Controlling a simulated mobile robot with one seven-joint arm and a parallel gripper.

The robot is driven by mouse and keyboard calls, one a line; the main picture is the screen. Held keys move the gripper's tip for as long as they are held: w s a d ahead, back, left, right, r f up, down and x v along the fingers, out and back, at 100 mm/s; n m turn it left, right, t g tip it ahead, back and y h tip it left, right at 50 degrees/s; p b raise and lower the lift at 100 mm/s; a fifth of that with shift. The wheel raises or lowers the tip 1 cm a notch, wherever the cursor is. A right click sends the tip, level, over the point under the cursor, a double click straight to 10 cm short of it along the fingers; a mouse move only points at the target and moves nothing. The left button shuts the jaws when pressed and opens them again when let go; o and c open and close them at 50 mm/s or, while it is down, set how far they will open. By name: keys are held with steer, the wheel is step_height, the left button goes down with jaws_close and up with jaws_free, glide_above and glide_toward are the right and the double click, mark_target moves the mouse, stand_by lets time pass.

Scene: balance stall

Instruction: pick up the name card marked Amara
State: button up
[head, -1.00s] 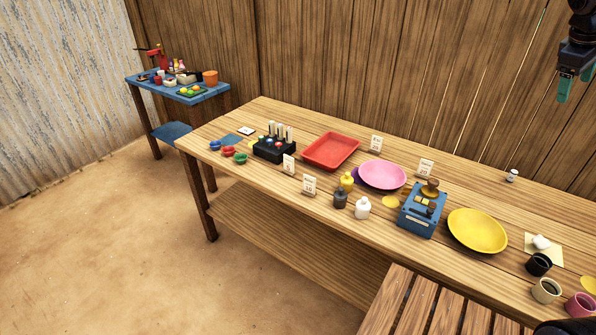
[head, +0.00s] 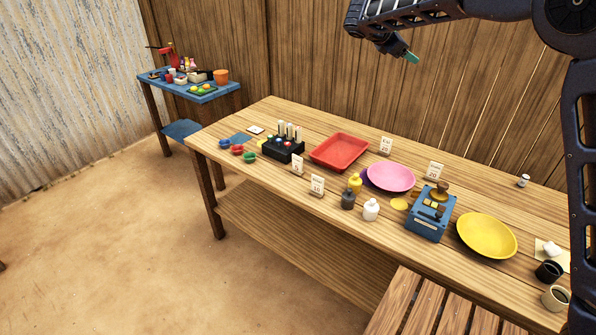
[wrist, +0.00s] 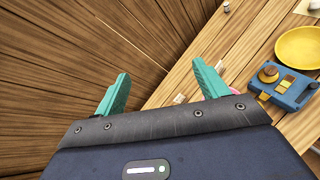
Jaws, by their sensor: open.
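Four small white standing cards are on the long wooden table: one behind the red tray (head: 386,145), one right of the pink plate (head: 435,170), and two along the front side, the left one (head: 298,163) and the right one (head: 317,185). Their lettering is too small to read, so I cannot tell which is marked Amara. My gripper (head: 412,57) is high above the back of the table, against the plank wall. In the wrist view my gripper (wrist: 160,72) has its teal fingers spread wide with nothing between them.
On the table are the red tray (head: 339,140), a pink plate (head: 391,178), a blue scale (head: 431,213), a yellow plate (head: 487,233), small bottles (head: 371,209) and a black rack (head: 283,149). A slatted wooden surface (head: 415,303) is in front. The plank wall stands close behind the table.

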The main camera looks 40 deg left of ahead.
steer(key=s+a+f+n+t+y, duration=0.25)
steer(key=s+a+n, duration=0.25)
steer(key=s+a, duration=0.85)
steer(key=s+a+f+n+t+y, duration=0.2)
steer(key=s+a+f+n+t, duration=0.15)
steer(key=s+a, duration=0.95)
glide_toward(297, 164)
steer(key=shift+w+r+n, duration=0.2)
steer(key=shift+w+n, duration=0.25)
steer(key=shift+w, duration=0.25)
steer(key=shift+f, duration=0.25)
steer(key=shift+w+f, duration=0.1)
steer(key=shift+w, duration=0.15)
steer(key=w, duration=1)
steer(key=shift+w+d, duration=0.15)
steer(key=shift+d, duration=0.05)
steer(key=c, duration=1.1)
